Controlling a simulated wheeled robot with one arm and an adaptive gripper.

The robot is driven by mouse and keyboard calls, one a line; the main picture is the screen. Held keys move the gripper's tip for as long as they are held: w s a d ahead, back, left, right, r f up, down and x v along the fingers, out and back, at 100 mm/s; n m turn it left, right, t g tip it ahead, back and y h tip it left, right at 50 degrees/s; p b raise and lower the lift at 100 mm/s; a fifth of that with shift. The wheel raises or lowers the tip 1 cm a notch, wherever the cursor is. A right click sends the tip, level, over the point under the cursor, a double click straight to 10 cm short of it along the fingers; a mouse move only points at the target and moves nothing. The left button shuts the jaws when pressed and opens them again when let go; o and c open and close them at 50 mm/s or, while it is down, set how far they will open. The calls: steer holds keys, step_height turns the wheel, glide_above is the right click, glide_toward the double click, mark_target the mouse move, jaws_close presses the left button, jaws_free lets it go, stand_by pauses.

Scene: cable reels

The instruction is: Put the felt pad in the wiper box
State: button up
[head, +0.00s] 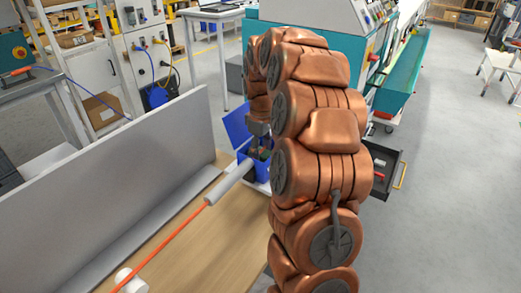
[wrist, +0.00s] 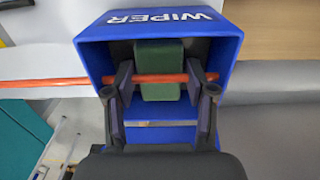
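The blue wiper box (wrist: 222,45), marked WIPER, fills the upper middle of the wrist view. In the head view the wiper box (head: 236,127) stands at the bench's far end, partly hidden by my arm. The green felt pad (wrist: 158,58) is inside the box, with the orange cable (wrist: 160,79) crossing in front of it. My gripper (wrist: 160,75) reaches into the box with one dark finger on each side of the pad. Narrow gaps seem to show between fingers and pad, so it looks open. In the head view my gripper (head: 258,143) is small and partly hidden.
The orange cable runs through a grey tube (head: 230,182) towards a white roller (head: 131,281) on the wooden bench (head: 215,250). A tall grey panel (head: 120,165) stands along the bench's left. An open dark drawer (head: 385,170) is at right.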

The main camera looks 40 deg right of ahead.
mark_target(261, 152)
step_height(261, 152, up, 12)
steer(key=b, duration=0.3)
steer(key=shift+r, duration=0.15)
stand_by(0.6)
steer(key=s+a+f, duration=0.2)
steer(key=s+a, duration=0.4)
steer(key=a, duration=0.2)
steer(key=s+a+f, duration=0.2)
steer(key=s+a, duration=0.4)
steer(key=a, duration=0.3)
steer(key=s+a+f+m, duration=0.1)
steer(key=s+a+f, duration=0.1)
steer(key=s, duration=0.4)
steer(key=s+a+f+m+g, duration=0.1)
steer(key=s+a+f, duration=0.2)
steer(key=s, duration=0.4)
steer(key=s+a+f+m, duration=0.1)
steer(key=s+a+f, duration=0.1)
steer(key=s+f, duration=0.2)
steer(key=shift+s+a+f+m+g, duration=0.3)
steer(key=shift+s+m+g, duration=0.1)
steer(key=shift+s, duration=0.8)
